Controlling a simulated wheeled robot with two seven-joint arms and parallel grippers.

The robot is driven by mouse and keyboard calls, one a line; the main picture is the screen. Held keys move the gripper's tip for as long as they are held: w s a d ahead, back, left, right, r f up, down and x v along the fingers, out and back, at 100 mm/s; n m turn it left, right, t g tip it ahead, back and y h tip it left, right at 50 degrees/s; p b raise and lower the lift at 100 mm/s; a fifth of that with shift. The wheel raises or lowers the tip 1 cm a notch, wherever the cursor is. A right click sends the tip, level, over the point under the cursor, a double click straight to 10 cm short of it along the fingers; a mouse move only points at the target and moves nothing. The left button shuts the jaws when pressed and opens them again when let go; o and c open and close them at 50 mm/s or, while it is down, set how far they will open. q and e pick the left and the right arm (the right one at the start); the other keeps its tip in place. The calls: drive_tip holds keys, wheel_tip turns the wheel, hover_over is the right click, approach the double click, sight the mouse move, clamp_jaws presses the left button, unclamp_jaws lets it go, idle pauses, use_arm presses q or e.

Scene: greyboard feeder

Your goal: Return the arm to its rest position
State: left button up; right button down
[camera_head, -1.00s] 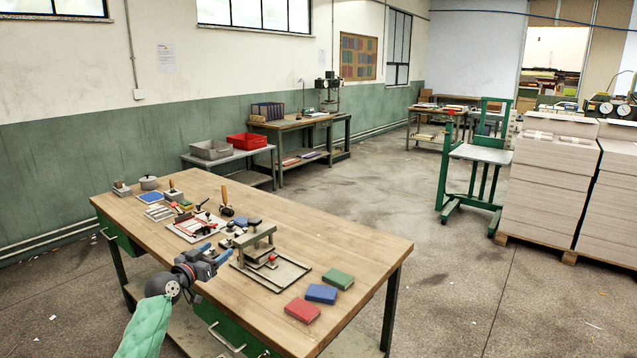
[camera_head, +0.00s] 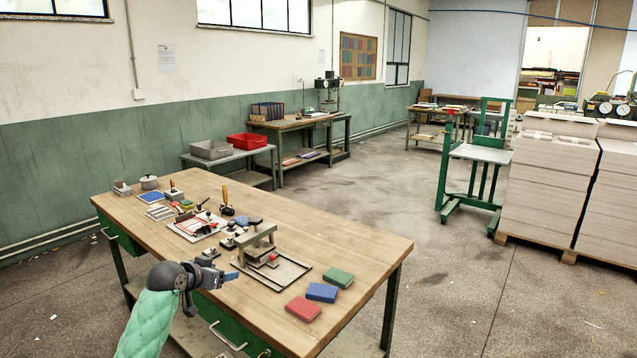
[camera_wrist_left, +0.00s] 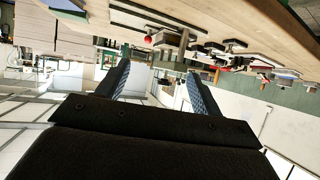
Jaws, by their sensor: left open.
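My left arm, in a green sleeve, comes in from the lower left of the head view. Its left gripper (camera_head: 232,275) is at the near edge of the wooden workbench (camera_head: 372,245), left of the small press. In the left wrist view its two fingers (camera_wrist_left: 152,85) stand apart with nothing between them, so it is open and empty. The bench shows upside down along the top of that view. My right gripper is not in view.
On the bench stand a small press (camera_head: 258,240) on a plate, a red book (camera_head: 303,309), a blue book (camera_head: 322,292), a green book (camera_head: 338,277) and several small tools. A green trolley (camera_head: 480,155) and stacked board (camera_head: 545,185) stand at the right. The floor between is clear.

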use_arm(q)
drive_tip(key=s+d+f+g+y, duration=0.1)
drive_tip(key=s+d+f+g, duration=0.2)
drive_tip(key=s+f, duration=0.6)
drive_tip(key=s+d+f+n+g+y, duration=0.1)
drive_tip(key=s+f, duration=0.8)
drive_tip(key=s, duration=1.8)
drive_tip(key=s+d+f+n+g+y, duration=0.1)
drive_tip(key=s+d+f+g, duration=0.4)
drive_tip(key=s, duration=1.3)
drive_tip(key=d+f, duration=0.4)
drive_tip(key=shift+s+f, duration=0.25)
drive_tip(key=shift+f, duration=0.05)
